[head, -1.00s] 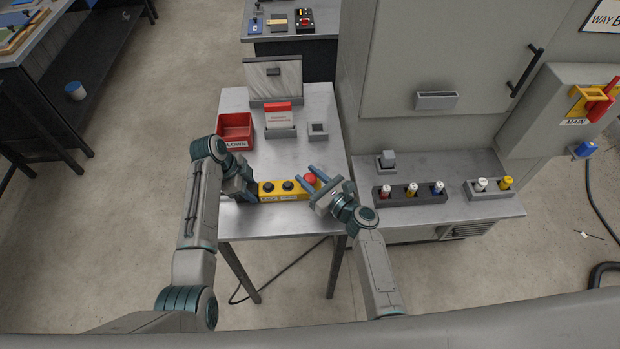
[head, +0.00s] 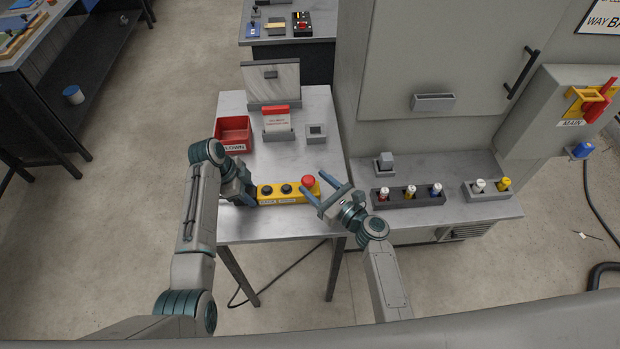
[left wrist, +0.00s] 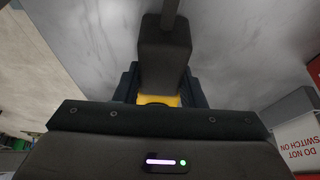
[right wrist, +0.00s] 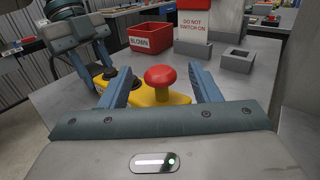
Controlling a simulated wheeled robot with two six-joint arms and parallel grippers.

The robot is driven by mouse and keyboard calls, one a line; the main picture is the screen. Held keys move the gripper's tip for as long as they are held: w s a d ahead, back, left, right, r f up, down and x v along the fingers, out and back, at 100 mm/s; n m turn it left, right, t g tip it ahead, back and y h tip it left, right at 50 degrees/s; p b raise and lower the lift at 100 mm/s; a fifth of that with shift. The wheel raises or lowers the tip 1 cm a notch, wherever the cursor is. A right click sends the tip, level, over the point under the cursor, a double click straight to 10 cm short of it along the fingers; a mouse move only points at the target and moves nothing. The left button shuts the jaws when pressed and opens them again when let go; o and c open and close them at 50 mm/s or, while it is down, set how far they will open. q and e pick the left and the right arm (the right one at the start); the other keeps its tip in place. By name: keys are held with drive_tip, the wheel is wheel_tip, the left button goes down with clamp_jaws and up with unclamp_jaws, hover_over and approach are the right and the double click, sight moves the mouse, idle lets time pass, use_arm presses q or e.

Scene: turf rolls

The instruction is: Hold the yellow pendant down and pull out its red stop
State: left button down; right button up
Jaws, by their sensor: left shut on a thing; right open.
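The yellow pendant (head: 283,198) lies on the metal table, with two black buttons on its top and the red stop (head: 308,181) at its right end. My left gripper (head: 252,196) is shut on the pendant's left end; a bit of yellow shows between its fingers in the left wrist view (left wrist: 158,100). My right gripper (head: 322,185) is open and empty at the right end. In the right wrist view the red mushroom-shaped stop (right wrist: 160,77) stands between the two spread blue fingers, apart from both, on the pendant (right wrist: 150,100).
Behind the pendant stand a red bin (head: 233,131), a grey holder with a red-topped card (head: 277,125) and a small grey socket block (head: 316,132). To the right, a cabinet ledge carries a dark rack (head: 408,197) of coloured plugs. The table front is clear.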

use_arm(q)
drive_tip(key=shift+f, duration=0.1)
use_arm(e)
drive_tip(key=v, duration=0.8)
drive_tip(key=shift+s+d, duration=0.15)
drive_tip(key=shift+s, duration=0.15)
use_arm(q)
drive_tip(key=c, duration=0.8)
unclamp_jaws()
drive_tip(key=shift+c, duration=0.2)
use_arm(e)
drive_tip(key=shift+w, duration=0.1)
use_arm(q)
drive_tip(key=shift+w, duration=0.1)
